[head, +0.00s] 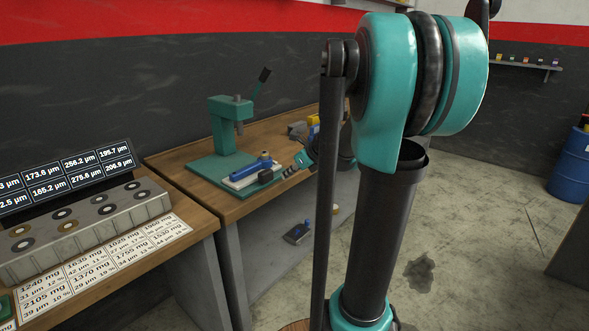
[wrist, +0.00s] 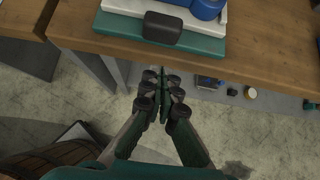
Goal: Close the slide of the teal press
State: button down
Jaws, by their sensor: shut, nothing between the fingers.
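The teal press (head: 231,125) stands on the wooden bench, with its lever raised at the upper right. Its slide (head: 245,176) is a pale plate carrying a blue part (head: 250,169), drawn out in front of the press head over the teal base (head: 202,172). A black handle (head: 265,176) is on the slide's front end. In the wrist view the handle (wrist: 163,28) sits near the base's front edge, close to the bench edge. My gripper (wrist: 162,82) is shut and empty, just off the bench edge and apart from the handle. My arm partly hides the bench's right part in the head view.
The wooden bench (head: 180,159) carries yellow and grey items behind my wrist. A lower shelf (wrist: 262,100) holds small items. A second table at left has a grey block (head: 85,232) with rings, labels and a display. A blue barrel (head: 573,165) stands far right; the floor between is open.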

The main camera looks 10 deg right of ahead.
aim_at(270, 177)
jog(key=shift+w+a+f, duration=0.3)
jog(key=shift+w+a, duration=0.3)
jog(key=shift+w, duration=0.2)
jog(key=shift+w+a+f, duration=0.35)
jog(key=shift+w+a, duration=0.2)
jog(key=shift+w, duration=0.2)
jog(key=shift+w+a+f, duration=0.3)
jog(key=shift+w+a, duration=0.3)
jog(key=shift+w, duration=0.2)
jog(key=shift+w, duration=0.1)
